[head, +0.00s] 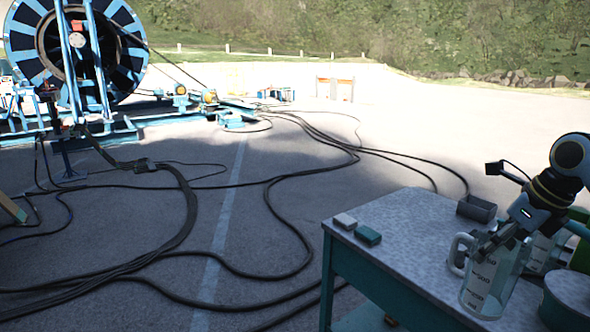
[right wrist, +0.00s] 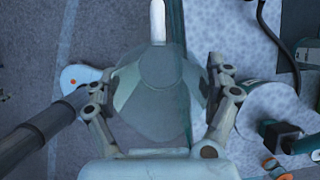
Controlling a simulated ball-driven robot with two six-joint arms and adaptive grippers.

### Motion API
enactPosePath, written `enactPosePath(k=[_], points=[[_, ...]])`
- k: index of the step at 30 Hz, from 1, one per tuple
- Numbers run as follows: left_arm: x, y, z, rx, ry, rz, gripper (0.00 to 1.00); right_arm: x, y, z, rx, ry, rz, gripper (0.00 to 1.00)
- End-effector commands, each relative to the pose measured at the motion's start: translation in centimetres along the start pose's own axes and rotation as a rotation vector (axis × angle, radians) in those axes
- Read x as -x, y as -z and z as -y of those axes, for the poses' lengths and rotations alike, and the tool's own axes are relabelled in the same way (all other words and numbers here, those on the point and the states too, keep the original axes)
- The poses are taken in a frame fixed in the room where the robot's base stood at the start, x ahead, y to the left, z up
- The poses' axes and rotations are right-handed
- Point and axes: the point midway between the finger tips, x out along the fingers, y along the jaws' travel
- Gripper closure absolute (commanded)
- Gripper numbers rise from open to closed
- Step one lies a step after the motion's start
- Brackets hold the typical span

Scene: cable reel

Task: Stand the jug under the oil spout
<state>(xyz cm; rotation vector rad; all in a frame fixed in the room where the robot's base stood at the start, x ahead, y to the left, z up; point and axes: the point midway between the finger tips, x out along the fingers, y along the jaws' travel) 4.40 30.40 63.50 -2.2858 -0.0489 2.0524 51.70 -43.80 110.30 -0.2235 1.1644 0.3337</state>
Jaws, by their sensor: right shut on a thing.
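The jug (head: 487,287) is clear, with dark markings and a pale handle on its left. It stands upright at the right of the head view, in front of the table (head: 410,235). My right gripper (head: 507,240) is shut on it near its top. In the right wrist view the jug (right wrist: 155,95) sits between the two fingers, its handle at the top, and the table edge passes beneath it. I cannot tell how high its base is. I cannot make out the oil spout for certain. My left gripper is not in view.
Another clear vessel (head: 543,252) and a teal-sided round container (head: 568,298) stand close right of the jug. A grey open box (head: 477,208) and two small blocks, one white (head: 345,221), one teal (head: 368,235), lie on the table. Black cables (head: 270,190) cross the ground.

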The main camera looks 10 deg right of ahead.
Motion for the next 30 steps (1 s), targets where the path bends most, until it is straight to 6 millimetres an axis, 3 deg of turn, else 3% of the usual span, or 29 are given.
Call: enactPosePath(k=[1,5,12,18,22,30], points=[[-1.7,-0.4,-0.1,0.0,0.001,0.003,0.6,-1.6,0.7,0.0,0.0,0.0,0.0,0.69],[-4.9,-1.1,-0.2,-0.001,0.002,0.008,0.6,-4.7,2.0,0.0,-0.001,-0.001,-0.002,0.69],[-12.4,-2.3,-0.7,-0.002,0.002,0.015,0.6,-12.1,5.1,0.0,-0.002,-0.003,-0.008,0.69],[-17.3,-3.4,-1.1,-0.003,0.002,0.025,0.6,-17.1,7.3,-0.1,-0.003,-0.006,-0.015,0.69],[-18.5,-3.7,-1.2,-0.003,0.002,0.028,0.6,-18.4,7.8,-0.1,-0.003,-0.006,-0.017,0.69],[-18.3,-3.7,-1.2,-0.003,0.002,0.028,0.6,-18.1,7.7,0.0,-0.002,-0.005,-0.015,0.69]])
